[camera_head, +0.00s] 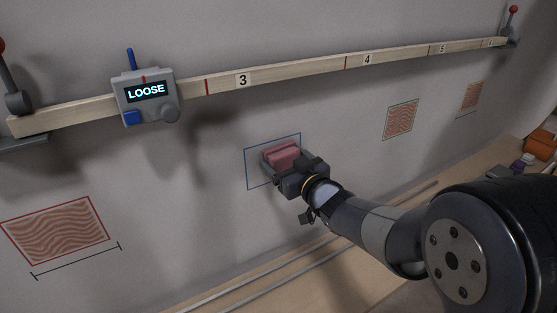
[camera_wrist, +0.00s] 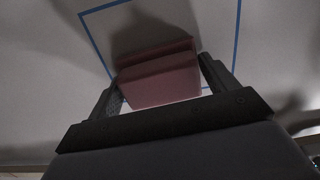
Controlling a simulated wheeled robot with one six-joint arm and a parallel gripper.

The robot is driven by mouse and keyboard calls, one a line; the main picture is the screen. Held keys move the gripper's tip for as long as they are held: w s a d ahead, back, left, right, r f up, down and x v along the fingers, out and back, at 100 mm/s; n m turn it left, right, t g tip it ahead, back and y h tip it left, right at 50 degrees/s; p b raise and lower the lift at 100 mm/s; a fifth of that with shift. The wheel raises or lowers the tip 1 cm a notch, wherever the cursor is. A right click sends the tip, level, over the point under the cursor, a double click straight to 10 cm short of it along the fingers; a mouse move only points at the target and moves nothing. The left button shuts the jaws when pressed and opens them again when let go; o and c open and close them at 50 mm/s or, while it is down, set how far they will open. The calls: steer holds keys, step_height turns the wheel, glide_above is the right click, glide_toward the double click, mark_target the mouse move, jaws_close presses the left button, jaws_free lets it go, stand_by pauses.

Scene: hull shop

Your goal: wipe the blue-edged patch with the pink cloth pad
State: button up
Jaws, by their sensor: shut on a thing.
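The blue-edged patch (camera_head: 254,167) is a square outline on the grey wall, in the middle of the head view. Its inside looks plain grey, with no wavy marks showing. My gripper (camera_head: 285,164) is in front of the patch and shut on the pink cloth pad (camera_head: 283,154). In the wrist view the pink pad (camera_wrist: 160,77) sits between the two fingers of my gripper (camera_wrist: 158,90), inside the blue outline (camera_wrist: 238,30). I cannot tell whether the pad touches the wall. Pad and gripper hide the lower middle of the patch.
A wooden rail (camera_head: 290,77) with numbered marks runs above, carrying a grey device (camera_head: 147,96) that reads LOOSE. A red-edged wavy patch (camera_head: 58,231) is at lower left; green-edged (camera_head: 401,119) and brown-edged (camera_head: 470,97) ones are at right. A bench (camera_head: 330,265) with metal rods lies below.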

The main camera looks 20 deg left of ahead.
steer(key=w+d+p, duration=0.2)
steer(key=w+d, duration=0.2)
steer(key=shift+w, duration=0.4)
stand_by(0.4)
steer(key=o, duration=0.3)
steer(key=c, duration=0.3)
steer(key=shift+s+d, duration=0.1)
steer(key=shift+s+d, duration=0.35)
steer(key=shift+d, duration=0.1)
steer(key=shift+v, duration=2.45)
